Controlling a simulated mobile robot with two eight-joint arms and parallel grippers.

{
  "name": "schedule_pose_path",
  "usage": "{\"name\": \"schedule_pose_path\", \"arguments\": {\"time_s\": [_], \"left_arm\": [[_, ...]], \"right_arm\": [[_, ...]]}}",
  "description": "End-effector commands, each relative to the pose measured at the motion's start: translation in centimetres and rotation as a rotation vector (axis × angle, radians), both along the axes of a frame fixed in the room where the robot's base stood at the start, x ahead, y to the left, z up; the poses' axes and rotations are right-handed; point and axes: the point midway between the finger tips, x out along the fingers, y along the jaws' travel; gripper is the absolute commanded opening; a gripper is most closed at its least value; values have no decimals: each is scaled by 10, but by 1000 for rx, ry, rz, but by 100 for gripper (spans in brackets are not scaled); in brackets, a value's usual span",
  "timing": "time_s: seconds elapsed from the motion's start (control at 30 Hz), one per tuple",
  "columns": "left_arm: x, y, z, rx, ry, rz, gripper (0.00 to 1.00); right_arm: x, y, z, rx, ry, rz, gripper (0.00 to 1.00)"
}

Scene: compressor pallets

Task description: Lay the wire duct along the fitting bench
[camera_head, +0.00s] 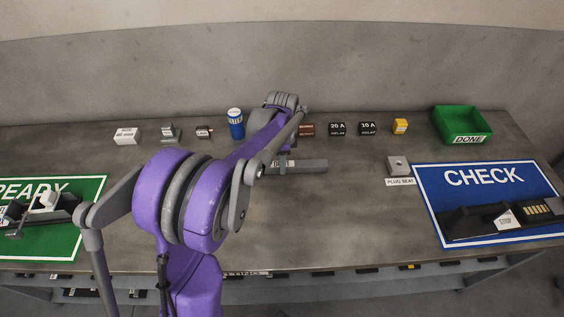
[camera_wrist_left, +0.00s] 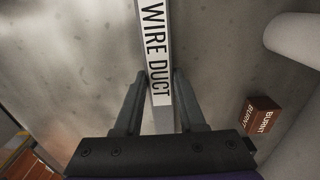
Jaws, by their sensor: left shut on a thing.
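The wire duct (camera_wrist_left: 158,50) is a straight grey bar with a white face lettered WIRE DUCT. In the left wrist view it runs from the top edge down between the dark fingers of my left gripper (camera_wrist_left: 160,82). The gripper is shut on the duct, one finger on each side. In the head view a grey bar (camera_head: 309,166), which looks like the duct, lies crosswise over the middle of the bench (camera_head: 330,225). Its left end passes behind my purple left arm, which hides most of the gripper. I cannot tell whether the bar touches the bench. My right gripper is not in view.
A brown BURNT block (camera_head: 306,130) stands behind the bar, beside the relays (camera_head: 337,129) and a yellow block (camera_head: 400,126). The plug seat (camera_head: 398,166) is to the right. A blue CHECK mat (camera_head: 480,205), green DONE bin (camera_head: 462,122) and green READY mat (camera_head: 85,215) flank the bare middle.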

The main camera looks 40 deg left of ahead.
Motion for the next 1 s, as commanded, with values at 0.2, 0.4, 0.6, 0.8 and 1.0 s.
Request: {"name": "schedule_pose_path", "arguments": {"time_s": [0.2, 0.4, 0.6, 0.8, 1.0], "left_arm": [[0, 0, 0, 0, 0, 0, 0], [0, 0, -3, 0, 0, 0, 52], [0, 0, -3, 0, 0, 0, 69], [0, 0, -1, 0, 0, 0, 69], [0, 0, 21, 0, 0, 1, 69]], "right_arm": [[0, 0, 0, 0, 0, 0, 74], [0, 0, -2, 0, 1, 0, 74], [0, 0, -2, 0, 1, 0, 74], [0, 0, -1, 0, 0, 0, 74], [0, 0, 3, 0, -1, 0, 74]]}}
